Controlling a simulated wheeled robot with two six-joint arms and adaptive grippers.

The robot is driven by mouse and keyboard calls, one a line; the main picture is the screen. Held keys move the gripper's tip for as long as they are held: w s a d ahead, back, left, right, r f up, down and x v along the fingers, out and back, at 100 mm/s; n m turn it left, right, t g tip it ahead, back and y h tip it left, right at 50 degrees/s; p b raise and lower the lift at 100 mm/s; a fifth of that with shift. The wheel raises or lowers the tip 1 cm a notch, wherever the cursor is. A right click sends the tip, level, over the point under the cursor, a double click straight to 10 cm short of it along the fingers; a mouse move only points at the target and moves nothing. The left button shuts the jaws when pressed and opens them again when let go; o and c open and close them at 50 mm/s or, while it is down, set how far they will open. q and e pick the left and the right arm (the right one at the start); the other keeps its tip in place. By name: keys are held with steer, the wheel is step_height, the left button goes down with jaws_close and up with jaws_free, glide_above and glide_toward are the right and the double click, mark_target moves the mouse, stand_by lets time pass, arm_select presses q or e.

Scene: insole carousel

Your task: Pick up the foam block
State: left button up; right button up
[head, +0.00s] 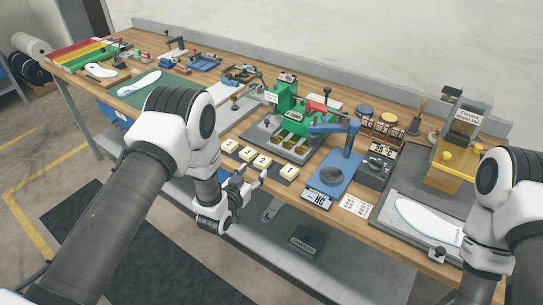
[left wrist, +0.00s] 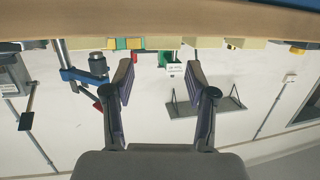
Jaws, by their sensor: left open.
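Several pale yellow blocks with numbers, which look like foam blocks (head: 262,162), sit in a row on a dark strip near the front edge of the workbench. My left gripper (head: 252,175) is open and empty, just in front of this row at the bench edge. It appears apart from the blocks. In the left wrist view the two fingers of the left gripper (left wrist: 160,82) are spread with nothing between them. Pale yellow blocks (left wrist: 160,43) show there along the bench edge, beyond the fingertips. My right arm shows at the right, but its gripper is not visible.
Behind the row stands a green press (head: 285,97) on a grey base. A blue stand (head: 338,168) with a round dark pad is to the right. A grey tray with a white insole (head: 428,220) lies farther right. The lower shelf (head: 345,262) is under the bench.

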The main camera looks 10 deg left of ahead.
mark_target(260, 164)
arm_select(q)
steer(key=shift+w+a+p, duration=0.15)
steer(key=shift+w+p, duration=0.3)
steer(key=shift+w, duration=0.3)
steer(key=x, duration=0.3)
steer(key=p+x, duration=0.1)
steer(key=x, duration=0.1)
steer(key=shift+s+d+f, duration=0.15)
steer(key=shift+d+f, duration=0.15)
steer(key=shift+s+a, duration=0.1)
steer(key=shift+a, duration=0.1)
steer(key=shift+c, duration=0.8)
steer(key=shift+d, duration=0.1)
steer(key=c, duration=0.3)
steer(key=shift+c, duration=0.2)
steer(key=shift+r, duration=0.1)
